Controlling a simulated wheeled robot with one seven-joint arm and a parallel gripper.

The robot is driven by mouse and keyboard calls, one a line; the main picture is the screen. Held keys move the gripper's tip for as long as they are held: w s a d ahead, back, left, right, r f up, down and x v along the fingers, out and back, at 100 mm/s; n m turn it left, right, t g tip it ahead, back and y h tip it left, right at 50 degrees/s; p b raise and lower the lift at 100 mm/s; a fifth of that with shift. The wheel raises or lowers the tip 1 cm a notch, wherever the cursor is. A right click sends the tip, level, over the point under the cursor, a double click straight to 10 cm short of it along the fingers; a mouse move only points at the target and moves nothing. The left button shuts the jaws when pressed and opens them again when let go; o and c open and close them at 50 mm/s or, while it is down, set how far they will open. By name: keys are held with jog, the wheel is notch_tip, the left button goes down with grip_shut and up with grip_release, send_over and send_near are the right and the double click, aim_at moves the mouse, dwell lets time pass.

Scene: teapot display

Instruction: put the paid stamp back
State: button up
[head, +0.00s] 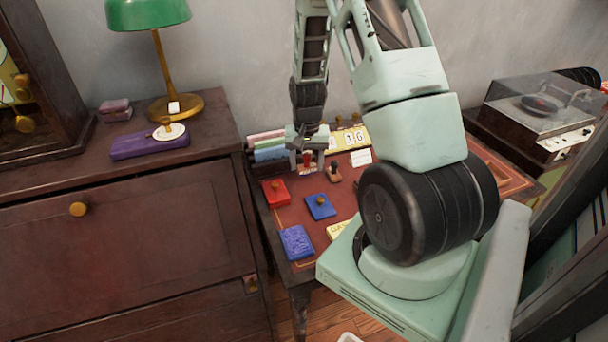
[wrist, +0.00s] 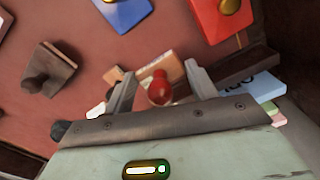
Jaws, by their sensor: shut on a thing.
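My gripper (head: 306,163) is over the far left part of the desk and shut on a red-handled stamp (head: 307,156). In the wrist view the stamp's round red knob (wrist: 160,90) sits between the two fingers, with its light wooden base (wrist: 161,65) beyond. I cannot read any word on it, so I cannot confirm it is the paid stamp. I cannot tell whether its base touches the desk. A second stamp with a dark handle (head: 334,172) stands to the right; it also shows in the wrist view (wrist: 45,72).
A red pad (head: 272,197), a blue pad (head: 315,211) and a purple-blue pad (head: 298,243) lie on the red desk top. A date block (head: 350,138) and white card (head: 361,157) are behind. Coloured books (head: 268,152) border the left.

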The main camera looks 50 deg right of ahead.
aim_at(307, 166)
jog(key=shift+f, duration=2.25)
jog(key=shift+f, duration=0.2)
jog(key=o, duration=0.8)
jog(key=shift+r, duration=0.15)
notch_tip(307, 166, up, 12)
jog(key=shift+r, duration=0.1)
